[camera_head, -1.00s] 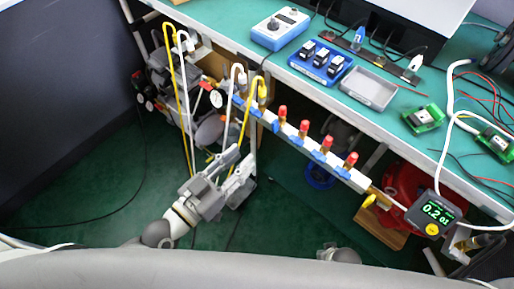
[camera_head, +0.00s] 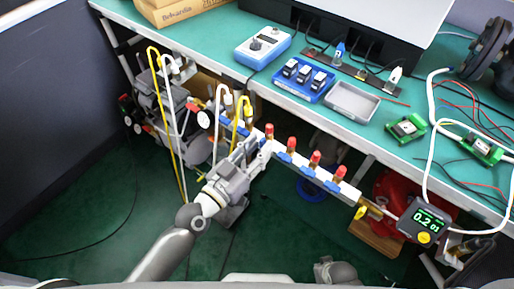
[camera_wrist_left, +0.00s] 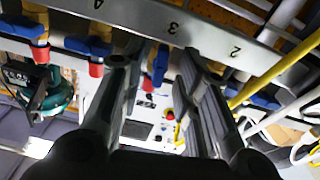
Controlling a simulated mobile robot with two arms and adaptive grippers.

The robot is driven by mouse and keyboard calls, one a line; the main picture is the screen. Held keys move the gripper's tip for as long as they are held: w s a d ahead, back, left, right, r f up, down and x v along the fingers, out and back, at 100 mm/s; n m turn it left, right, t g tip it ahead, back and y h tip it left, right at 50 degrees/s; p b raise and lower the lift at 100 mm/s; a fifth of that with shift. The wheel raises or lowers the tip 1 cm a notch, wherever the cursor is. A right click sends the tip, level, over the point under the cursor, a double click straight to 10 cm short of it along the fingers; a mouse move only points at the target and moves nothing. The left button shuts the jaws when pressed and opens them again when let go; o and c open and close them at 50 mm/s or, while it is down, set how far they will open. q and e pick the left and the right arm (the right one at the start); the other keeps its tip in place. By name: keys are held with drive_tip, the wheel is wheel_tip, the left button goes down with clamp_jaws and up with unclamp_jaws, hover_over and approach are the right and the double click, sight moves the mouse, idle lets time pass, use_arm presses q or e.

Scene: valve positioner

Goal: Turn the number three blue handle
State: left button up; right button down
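A white manifold (camera_head: 318,178) with red-capped fittings and blue handles runs diagonally below the bench edge. In the left wrist view its plate carries the numbers 4, 3 and 2. The number three blue handle (camera_wrist_left: 160,62) lies under the 3, in the gap between my fingers. My left gripper (camera_head: 258,149) is open at the manifold and covers this handle in the head view. The left gripper's fingers (camera_wrist_left: 162,54) stand either side of the handle in the wrist view; contact cannot be told. My right gripper is not recognisable; only a grey arm part shows at the bottom.
Neighbouring blue handles (camera_wrist_left: 88,45) and (camera_wrist_left: 262,98) lie just outside the fingers. Yellow and white tubes (camera_head: 168,110) loop left of the gripper. The green bench (camera_head: 410,152) overhangs behind, and a digital gauge (camera_head: 425,220) sits at the manifold's right end.

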use_arm(q)
clamp_jaws()
